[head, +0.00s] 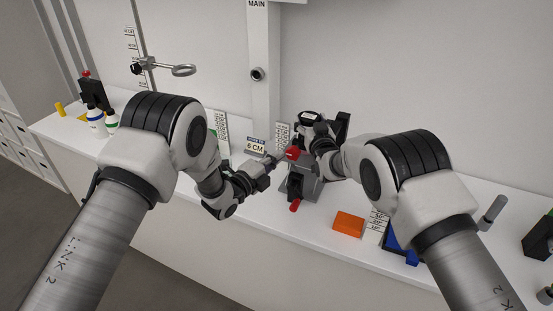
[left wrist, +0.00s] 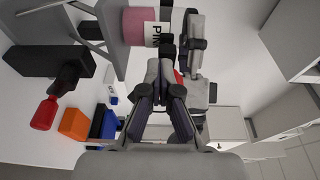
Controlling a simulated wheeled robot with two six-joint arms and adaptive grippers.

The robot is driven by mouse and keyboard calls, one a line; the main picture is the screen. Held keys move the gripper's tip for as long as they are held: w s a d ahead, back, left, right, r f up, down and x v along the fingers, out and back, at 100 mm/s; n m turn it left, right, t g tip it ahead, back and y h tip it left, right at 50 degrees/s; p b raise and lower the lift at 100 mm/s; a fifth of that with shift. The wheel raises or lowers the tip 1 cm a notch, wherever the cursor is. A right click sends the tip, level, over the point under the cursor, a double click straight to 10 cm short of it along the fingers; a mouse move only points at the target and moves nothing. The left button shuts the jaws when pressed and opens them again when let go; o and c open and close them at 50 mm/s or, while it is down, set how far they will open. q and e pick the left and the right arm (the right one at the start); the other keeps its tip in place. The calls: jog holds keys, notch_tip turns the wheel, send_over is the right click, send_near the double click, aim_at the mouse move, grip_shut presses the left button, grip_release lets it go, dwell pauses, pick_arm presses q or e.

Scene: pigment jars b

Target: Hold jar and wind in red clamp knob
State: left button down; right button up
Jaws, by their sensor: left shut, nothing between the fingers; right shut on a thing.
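The red clamp knob (head: 293,153) is on the grey clamp (head: 304,188) in the middle of the bench. My left gripper (head: 271,164) is shut and empty, its tips close to the left of the knob. In the left wrist view my left fingers (left wrist: 165,80) hide most of the knob, and a red sliver (left wrist: 178,77) shows beside them. A jar with a pink label (left wrist: 139,27) is at the top there. My right gripper (head: 312,128) is shut behind the clamp at the jar. The jar is largely hidden in the head view.
A red-ended lever (head: 296,205) sticks out from the clamp's front. An orange block (head: 348,224) and a blue item (head: 401,243) lie to the right. A "6 CM" sign (head: 255,146) stands behind my left gripper.

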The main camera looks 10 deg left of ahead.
pick_arm(q)
jog(key=shift+r, duration=0.4)
jog(key=shift+r, duration=0.1)
jog(key=shift+r, duration=0.5)
jog(key=shift+d+r, duration=0.1)
jog(key=shift+r, duration=0.1)
jog(key=shift+r, duration=0.1)
jog(key=v, duration=0.6)
jog(key=shift+s+d, duration=0.2)
jog(key=shift+d, duration=0.1)
